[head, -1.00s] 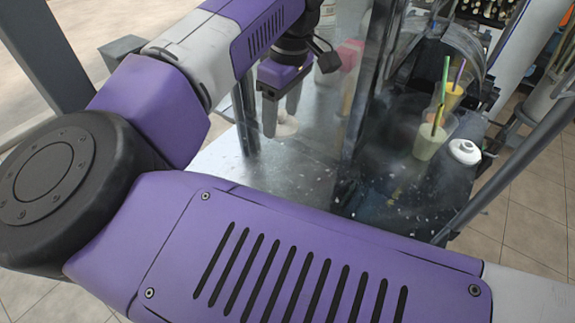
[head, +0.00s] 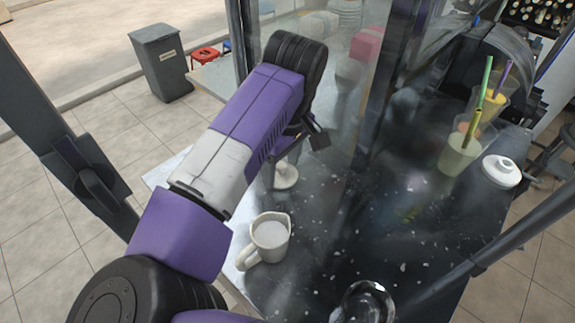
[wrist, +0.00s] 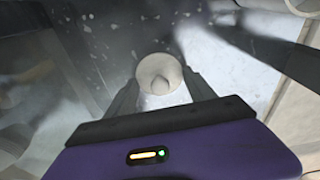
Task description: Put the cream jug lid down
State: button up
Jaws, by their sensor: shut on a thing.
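The cream jug lid, a round off-white disc with a small knob, shows between the fingertips in the wrist view (wrist: 160,72). My gripper (wrist: 161,84) is shut on it. In the head view the lid (head: 286,177) shows just below my wrist, over the counter's left part behind the jug; my arm hides most of the gripper there. I cannot tell whether the lid touches the counter. The cream jug (head: 270,238), with its handle to the left, stands upright and uncovered on the dark speckled counter (head: 335,235).
A clear glass panel stands behind the lid. Drink cups with straws (head: 462,150) and a white round lid-like thing (head: 502,170) stand at the right. A clear glass item (head: 367,300) is at the front edge. The counter's middle is free.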

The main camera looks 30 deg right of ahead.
aim_at(287, 177)
jog(key=shift+f, duration=0.3)
jog(key=o, duration=1.4)
jog(key=shift+r, duration=0.1)
jog(key=shift+c, duration=0.2)
jog(key=shift+r, duration=0.1)
notch_tip(287, 177, up, 12)
jog(key=s+b, duration=0.1)
jog(key=shift+s+d+b, duration=0.2)
jog(key=shift+d+b, duration=0.05)
jog(key=shift+b, duration=0.1)
